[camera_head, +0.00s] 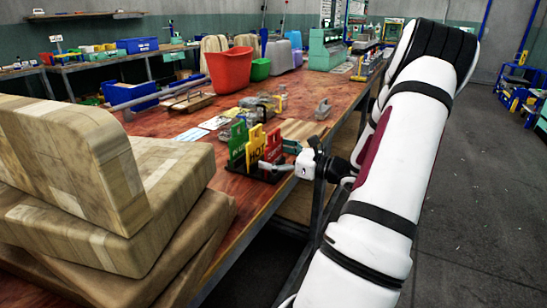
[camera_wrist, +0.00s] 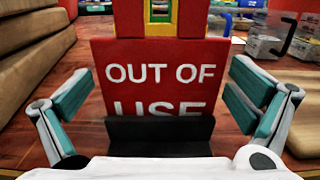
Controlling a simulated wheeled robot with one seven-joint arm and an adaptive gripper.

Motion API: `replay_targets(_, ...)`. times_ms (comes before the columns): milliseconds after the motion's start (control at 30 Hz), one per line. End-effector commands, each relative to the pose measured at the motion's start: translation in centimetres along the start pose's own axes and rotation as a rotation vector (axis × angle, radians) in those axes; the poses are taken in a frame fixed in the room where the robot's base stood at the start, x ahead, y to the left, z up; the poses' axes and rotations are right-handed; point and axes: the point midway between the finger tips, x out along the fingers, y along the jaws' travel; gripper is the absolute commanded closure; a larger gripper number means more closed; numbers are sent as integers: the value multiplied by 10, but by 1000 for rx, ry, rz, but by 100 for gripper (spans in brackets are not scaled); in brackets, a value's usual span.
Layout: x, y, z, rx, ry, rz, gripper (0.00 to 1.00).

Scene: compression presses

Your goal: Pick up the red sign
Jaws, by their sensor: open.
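The red sign (camera_wrist: 165,62) stands upright straight ahead in the wrist view, with "OUT OF USE" in white letters. Its lower edge is hidden behind a dark block low in the picture. My gripper (camera_wrist: 162,84) is open, one finger on each side of the sign, with visible gaps and no contact seen. In the head view the red sign (camera_head: 273,141) is at the right end of a row, next to a yellow sign (camera_head: 256,146) and a green sign (camera_head: 238,141). My gripper (camera_head: 272,166) is close in front of it there, partly blurred together with the signs.
Large wrapped packages (camera_head: 70,215) are stacked at the left front of the wooden table (camera_head: 315,92). A red bin (camera_head: 229,69) and a green bin (camera_head: 260,69) stand further back. Clear boxes (camera_wrist: 265,45) are at the right in the wrist view. The floor at right is open.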

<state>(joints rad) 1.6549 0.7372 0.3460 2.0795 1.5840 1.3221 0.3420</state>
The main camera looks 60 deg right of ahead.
Motion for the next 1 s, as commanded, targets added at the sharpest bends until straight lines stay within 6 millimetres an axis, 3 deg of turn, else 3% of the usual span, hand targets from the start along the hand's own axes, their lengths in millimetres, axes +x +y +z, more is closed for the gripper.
replay_targets(167,0,0,0,0,1,-1,0)
replay_targets(367,0,0,0,0,0,-1,45)
replay_targets(767,0,0,4,0,0,0,47)
replay_targets(1000,-1,0,30,-3,1,0,47)
